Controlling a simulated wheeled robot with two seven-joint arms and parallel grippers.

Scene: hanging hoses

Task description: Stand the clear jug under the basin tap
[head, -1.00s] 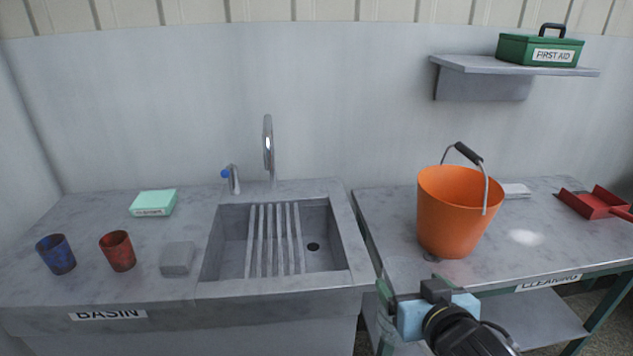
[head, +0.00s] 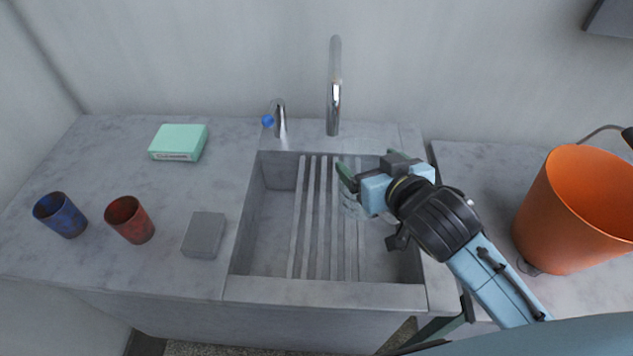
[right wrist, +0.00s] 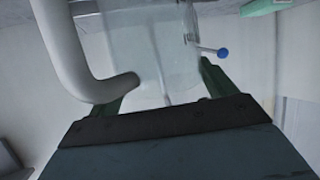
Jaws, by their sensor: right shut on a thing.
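The clear jug (head: 352,206) is very faint in the head view, over the right part of the basin (head: 272,215). In the right wrist view the see-through jug (right wrist: 165,45) fills the space between the fingers. My right gripper (head: 367,170) is shut on it; the fingers also show in the right wrist view (right wrist: 160,88). The chrome basin tap (head: 334,85) rises behind the basin, its spout bent down. The jug is nearer me and slightly right of the spout; its base and height above the slats are unclear. My left gripper is out of view.
A small blue-knobbed tap (head: 279,120) stands left of the main tap. On the left counter are a mint box (head: 179,143), a blue cup (head: 60,215), a red cup (head: 130,220) and a grey block (head: 204,235). An orange bucket (head: 575,210) stands at right.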

